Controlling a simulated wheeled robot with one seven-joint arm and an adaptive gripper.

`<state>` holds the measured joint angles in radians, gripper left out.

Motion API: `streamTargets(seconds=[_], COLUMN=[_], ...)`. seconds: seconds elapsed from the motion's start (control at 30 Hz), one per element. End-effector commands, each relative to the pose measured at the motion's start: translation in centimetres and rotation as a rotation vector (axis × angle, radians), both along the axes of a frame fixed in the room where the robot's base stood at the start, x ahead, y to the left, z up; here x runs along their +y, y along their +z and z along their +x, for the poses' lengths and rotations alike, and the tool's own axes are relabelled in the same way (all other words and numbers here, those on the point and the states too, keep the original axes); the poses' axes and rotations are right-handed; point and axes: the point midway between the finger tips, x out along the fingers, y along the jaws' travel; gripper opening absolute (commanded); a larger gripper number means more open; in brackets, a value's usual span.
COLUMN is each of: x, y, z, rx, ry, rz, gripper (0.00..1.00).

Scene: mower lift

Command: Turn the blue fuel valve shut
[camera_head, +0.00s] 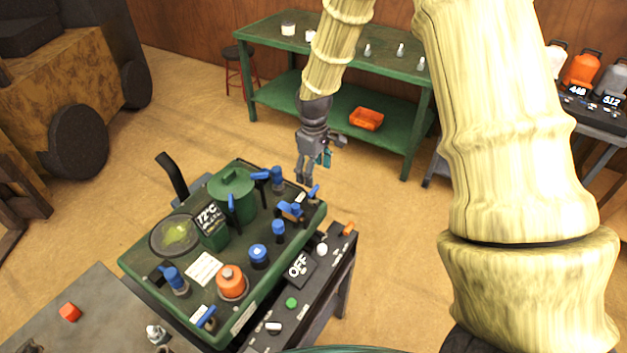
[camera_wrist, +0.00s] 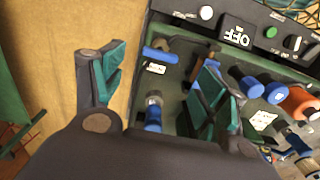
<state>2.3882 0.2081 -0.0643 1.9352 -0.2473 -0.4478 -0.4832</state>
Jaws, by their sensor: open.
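Several blue handles and knobs sit on the green mower deck (camera_head: 140,262); labels are too small to tell which is the fuel valve. A blue lever (camera_head: 313,192) sits at the deck's far right corner. In the wrist view a blue lever (camera_wrist: 160,55) with a white label shows between my fingers, farther off. A blue fitting (camera_head: 277,178) stands near that corner, and a blue-topped fitting (camera_wrist: 153,112) shows below the lever in the wrist view. My gripper (camera_head: 316,168) is open and empty, above and just beyond the corner; its fingers (camera_wrist: 163,62) show apart.
A green tank (camera_head: 232,190), a "72°C" display (camera_head: 208,218) and an orange cap (camera_head: 231,282) stand on the deck. A dark panel with an "OFF" display (camera_head: 298,266) runs along its right side. A green workbench (camera_head: 270,95) stands behind.

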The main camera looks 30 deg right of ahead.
Motion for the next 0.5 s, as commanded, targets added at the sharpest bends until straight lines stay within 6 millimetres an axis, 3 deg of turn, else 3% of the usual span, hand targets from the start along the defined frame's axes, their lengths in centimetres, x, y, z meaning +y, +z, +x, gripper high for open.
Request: streamTargets(seconds=[0.2,0.5], x=[0.0,0.0], y=[2.5,3.2], z=[0.0,0.0], rx=[-0.002,-0.001], ry=[0.0,0.0], rz=[0.0,0.0], gripper=[0.73,0.73])
